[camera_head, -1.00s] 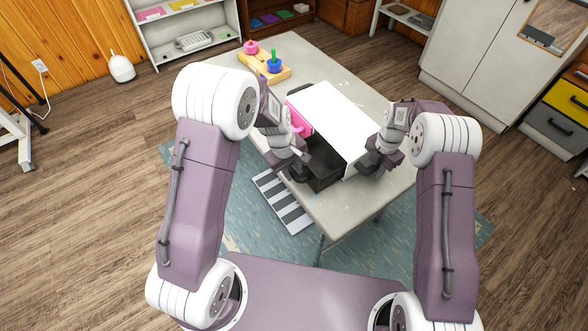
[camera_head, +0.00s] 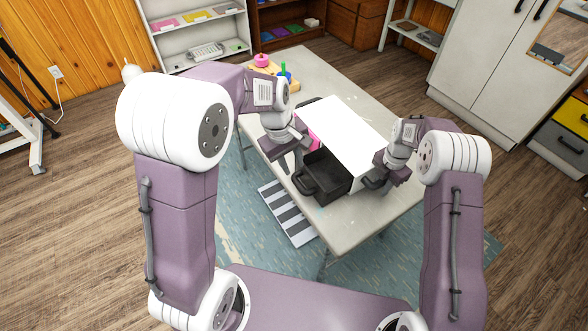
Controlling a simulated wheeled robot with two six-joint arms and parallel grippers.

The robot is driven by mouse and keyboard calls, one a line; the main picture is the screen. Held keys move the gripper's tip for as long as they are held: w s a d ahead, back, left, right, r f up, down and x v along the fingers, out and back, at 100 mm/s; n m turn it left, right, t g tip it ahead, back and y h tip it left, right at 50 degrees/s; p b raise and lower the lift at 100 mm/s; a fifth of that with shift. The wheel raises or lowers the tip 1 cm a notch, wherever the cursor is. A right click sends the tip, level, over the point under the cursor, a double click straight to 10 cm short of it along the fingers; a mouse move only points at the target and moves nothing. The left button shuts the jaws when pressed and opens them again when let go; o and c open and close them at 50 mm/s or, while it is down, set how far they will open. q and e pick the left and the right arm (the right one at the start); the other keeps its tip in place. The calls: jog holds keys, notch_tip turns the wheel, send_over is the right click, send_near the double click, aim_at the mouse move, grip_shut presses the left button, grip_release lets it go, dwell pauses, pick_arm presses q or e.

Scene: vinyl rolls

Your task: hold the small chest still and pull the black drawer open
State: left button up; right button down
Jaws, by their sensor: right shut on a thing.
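The small chest (camera_head: 345,125) has a white top and stands on the table. Its black drawer (camera_head: 328,172) is pulled out toward the front left, its empty inside showing. The drawer's dark handle (camera_head: 304,184) is at its front. A pink part (camera_head: 314,138) shows beside it, partly hidden by my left arm. My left gripper (camera_head: 288,163) is just above and behind the handle, apart from it, with its fingers spread. My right gripper (camera_head: 376,175) is shut on the chest at its right front side; the grip is partly hidden.
The table (camera_head: 345,237) has clear room at its front. A wooden peg toy (camera_head: 262,76) with pink and blue pieces stands at the table's back. A striped mat (camera_head: 287,213) lies below the left edge. White cabinets (camera_head: 490,75) stand at the right.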

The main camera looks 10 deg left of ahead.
jog(key=shift+s+f, duration=0.15)
jog(key=shift+f, duration=0.05)
jog(key=c, duration=1.1)
grip_release()
jog(key=shift+c, duration=0.2)
jog(key=shift+w, duration=0.2)
